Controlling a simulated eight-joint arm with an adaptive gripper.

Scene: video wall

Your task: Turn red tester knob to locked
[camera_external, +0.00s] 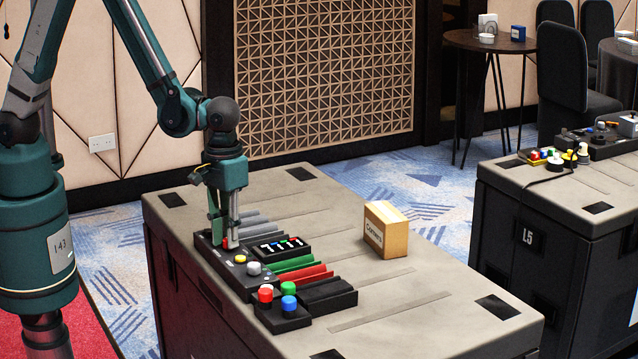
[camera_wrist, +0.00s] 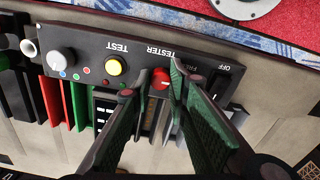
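The black tester panel (camera_external: 238,266) lies on the case top near its left edge. It also shows in the wrist view (camera_wrist: 85,42), with "TESTER" and "TEST" lettering. The red knob (camera_wrist: 160,79) sits between my fingers in the wrist view; in the external view a bit of red shows at the fingertips. My gripper (camera_external: 231,243) points down over the panel. In the wrist view my gripper (camera_wrist: 160,84) has a finger on each side of the red knob, close to it. I cannot tell whether both fingers touch it. Knob markings are mostly hidden by the fingers.
A yellow button (camera_wrist: 115,66) and a white knob (camera_wrist: 61,59) are on the same panel. A black switch (camera_wrist: 218,85) is near "OFF". Coloured slotted holders (camera_external: 300,275), a button box (camera_external: 283,312) and a wooden box (camera_external: 386,230) stand nearby.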

